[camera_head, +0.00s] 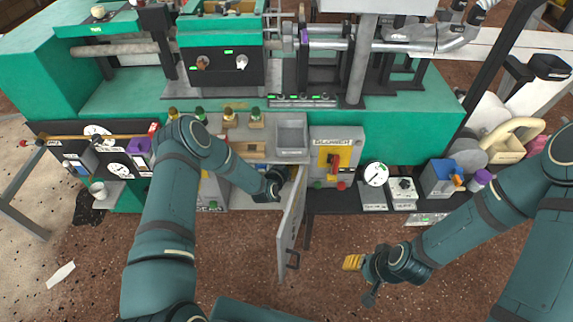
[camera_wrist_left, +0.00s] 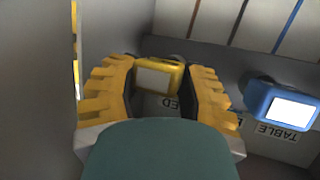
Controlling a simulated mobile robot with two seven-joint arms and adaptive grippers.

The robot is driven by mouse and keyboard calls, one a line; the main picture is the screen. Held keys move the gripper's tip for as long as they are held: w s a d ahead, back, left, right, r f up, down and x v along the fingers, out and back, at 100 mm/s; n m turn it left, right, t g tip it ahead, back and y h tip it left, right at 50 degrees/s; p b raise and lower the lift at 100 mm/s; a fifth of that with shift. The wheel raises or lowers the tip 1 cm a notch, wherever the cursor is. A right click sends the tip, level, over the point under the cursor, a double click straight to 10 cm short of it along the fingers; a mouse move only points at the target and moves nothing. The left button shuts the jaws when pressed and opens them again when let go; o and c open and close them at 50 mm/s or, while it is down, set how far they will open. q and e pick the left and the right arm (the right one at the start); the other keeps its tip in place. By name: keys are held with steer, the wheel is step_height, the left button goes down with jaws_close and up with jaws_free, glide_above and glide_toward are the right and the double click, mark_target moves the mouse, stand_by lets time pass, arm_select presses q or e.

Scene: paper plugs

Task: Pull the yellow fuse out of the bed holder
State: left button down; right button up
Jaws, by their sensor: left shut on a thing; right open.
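In the left wrist view, the yellow fuse (camera_wrist_left: 154,79) has a pale square face. It sits between the yellow fingers of my left gripper (camera_wrist_left: 160,70), which is shut on it. A label ending in "ED" shows just below the fuse, partly covered by a finger. The bed holder itself is mostly hidden. In the head view my left gripper (camera_head: 275,178) reaches into the open cabinet, and its fingers and the fuse are hard to make out there. My right gripper (camera_head: 355,263) is open and empty above the floor, in front of the machine.
A blue fuse (camera_wrist_left: 290,106) sits right of the yellow one, beside a "TABLE" label (camera_wrist_left: 283,131). The open cabinet door (camera_head: 291,225) stands close to the right of my left gripper. A panel with a red switch (camera_head: 335,162) is further right.

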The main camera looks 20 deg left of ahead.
arm_select(q)
steer(key=shift+s+d, duration=0.5)
steer(key=shift+s, duration=0.15)
stand_by(0.5)
steer(key=shift+s+d+p, duration=0.1)
steer(key=shift+s+p, duration=0.2)
steer(key=shift+p, duration=0.05)
steer(key=shift+s, duration=0.3)
steer(key=shift+s+p, duration=0.3)
steer(key=shift+s, duration=0.05)
steer(key=shift+s, duration=0.1)
steer(key=shift+s, duration=0.1)
steer(key=s, duration=0.2)
steer(key=shift+s+d+p, duration=0.35)
steer(key=shift+s+p, duration=0.05)
